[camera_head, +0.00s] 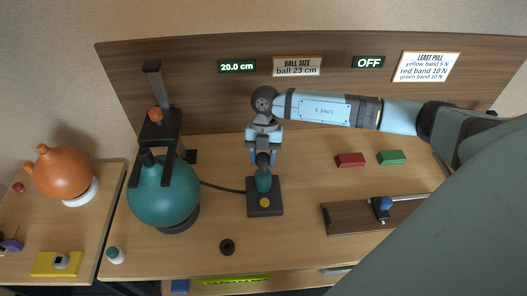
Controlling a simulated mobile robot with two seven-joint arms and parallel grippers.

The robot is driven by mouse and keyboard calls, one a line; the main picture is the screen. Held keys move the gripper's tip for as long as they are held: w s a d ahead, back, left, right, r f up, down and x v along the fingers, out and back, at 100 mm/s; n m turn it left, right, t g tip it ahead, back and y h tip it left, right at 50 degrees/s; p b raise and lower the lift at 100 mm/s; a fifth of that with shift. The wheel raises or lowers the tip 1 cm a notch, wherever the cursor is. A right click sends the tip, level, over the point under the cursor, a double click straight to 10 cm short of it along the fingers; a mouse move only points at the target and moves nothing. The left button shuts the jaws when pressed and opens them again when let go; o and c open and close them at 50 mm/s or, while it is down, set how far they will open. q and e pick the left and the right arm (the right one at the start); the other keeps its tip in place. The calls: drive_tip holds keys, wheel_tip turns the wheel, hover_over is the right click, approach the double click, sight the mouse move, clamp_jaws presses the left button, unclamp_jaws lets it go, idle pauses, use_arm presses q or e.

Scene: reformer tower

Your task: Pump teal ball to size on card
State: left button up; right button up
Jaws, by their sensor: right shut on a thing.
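The teal ball (163,196) sits on a dark round base at the left of the table. A black caliper-like frame (160,132) with an orange knob stands over it, its two prongs at the ball's upper part. A dark hose runs from the ball to the pump (265,201), which has a dark base, a yellow button and a teal body. My right gripper (264,166) is shut on the top of the pump, partly hiding it. The display (237,67) reads 20.0 cm. The card (297,67) reads ball 23 cm. My left gripper is not in view.
A red block (350,160) and a green block (391,157) lie right of the pump, behind a brown board (370,216) with a blue-knobbed slider. A black ring (227,247) lies in front. An orange ball (62,172) stands on the left side table. Another display (368,62) reads OFF.

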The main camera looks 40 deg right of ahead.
sight(263, 175)
drive_tip(key=shift+f, duration=0.1)
drive_tip(key=shift+f+b, duration=1)
drive_tip(key=shift+f, duration=0.95)
drive_tip(key=shift+r+p, duration=0.3)
wheel_tip(263, 175, up, 4)
drive_tip(key=p, duration=0.3)
drive_tip(key=shift+f, duration=0.25)
